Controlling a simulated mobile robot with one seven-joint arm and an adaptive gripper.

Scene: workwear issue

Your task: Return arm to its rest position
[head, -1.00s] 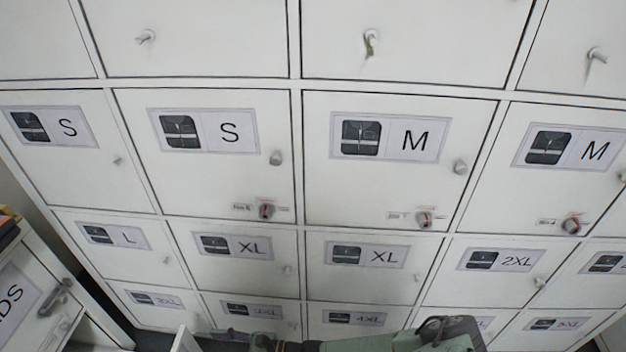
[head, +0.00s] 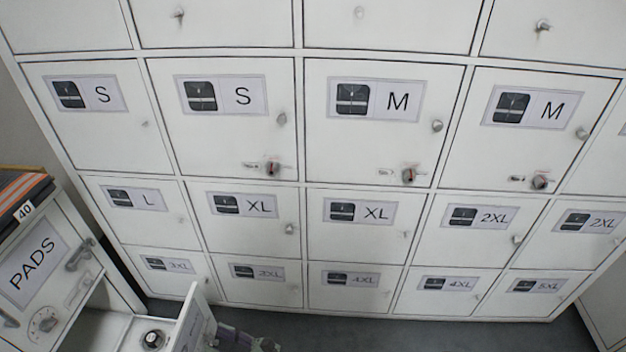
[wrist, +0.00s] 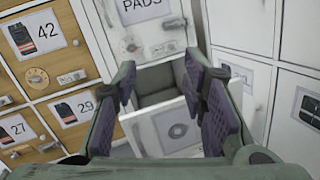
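My gripper (wrist: 160,75) is open, its two purple-padded green fingers apart with nothing between them in the wrist view. Between and beyond the fingers are an open compartment (wrist: 157,82) with a grey interior and a white panel with a round emblem (wrist: 165,128). The PADS cabinet (wrist: 140,22) rises behind. In the head view only a small part of my arm's end (head: 235,342) shows at the bottom edge, beside a white open door (head: 190,322); the fingers cannot be made out there.
A wall of white lockers (head: 250,115) labelled by size fills the head view, doors shut. The PADS cabinet (head: 45,265) stands at lower left with dark, orange-striped items (head: 22,192) on top. Wooden-fronted drawers (wrist: 45,95) stand left in the wrist view. Grey floor (head: 350,330) shows below the lockers.

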